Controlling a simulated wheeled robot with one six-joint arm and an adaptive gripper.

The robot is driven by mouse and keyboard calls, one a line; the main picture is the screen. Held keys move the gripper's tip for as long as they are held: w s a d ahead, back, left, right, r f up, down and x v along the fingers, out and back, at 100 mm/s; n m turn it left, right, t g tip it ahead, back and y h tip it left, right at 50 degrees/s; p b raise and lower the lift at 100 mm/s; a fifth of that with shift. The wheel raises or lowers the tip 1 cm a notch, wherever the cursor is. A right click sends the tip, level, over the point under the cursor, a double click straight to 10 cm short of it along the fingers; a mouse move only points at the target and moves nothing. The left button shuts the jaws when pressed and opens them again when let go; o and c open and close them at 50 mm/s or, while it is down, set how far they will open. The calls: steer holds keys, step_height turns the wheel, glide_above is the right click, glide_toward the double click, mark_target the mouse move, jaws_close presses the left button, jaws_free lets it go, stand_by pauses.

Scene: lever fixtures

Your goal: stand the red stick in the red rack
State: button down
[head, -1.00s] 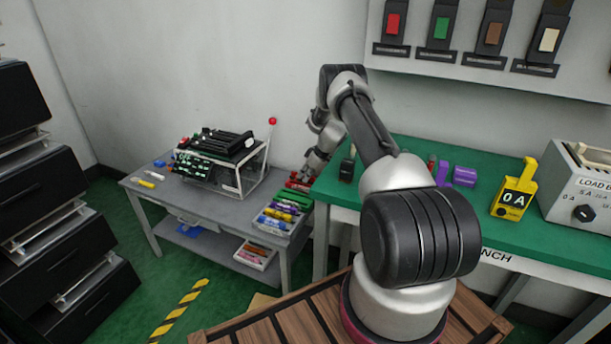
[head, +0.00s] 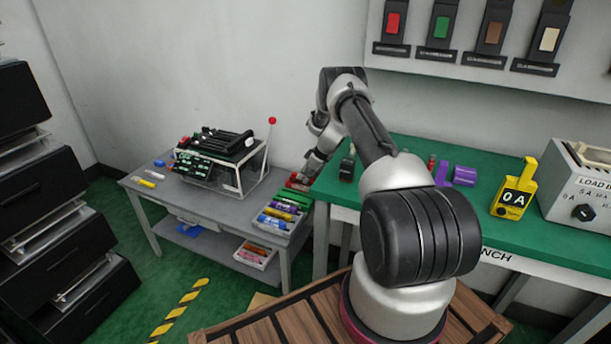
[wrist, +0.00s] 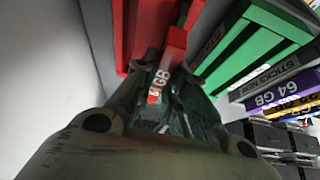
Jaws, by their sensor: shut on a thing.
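The red stick (wrist: 174,46) shows in the wrist view, with a pale label reading "GB" at its near end. My gripper (wrist: 158,98) is shut on it. The red rack (wrist: 138,28) lies just beyond the fingers in the wrist view. The stick overlaps it in the picture, and I cannot tell whether it is inside or only in front. In the head view the red rack (head: 297,186) is at the back of the row on the grey table's right side. My gripper (head: 304,177) is right at it, and the stick cannot be made out there.
A green rack (wrist: 262,42) stands beside the red one, then a purple one (wrist: 280,92). The green bench (head: 400,160) is close on the right of my gripper. A box with black levers (head: 225,160) stands left on the grey table (head: 160,198).

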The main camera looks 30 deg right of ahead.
steer(key=shift+f, duration=0.5)
steer(key=shift+f, duration=0.35)
steer(key=c, duration=1.4)
jaws_free()
steer(key=shift+o, duration=0.2)
steer(key=shift+r, duration=0.1)
step_height(320, 180, up, 10)
steer(key=shift+f, duration=0.1)
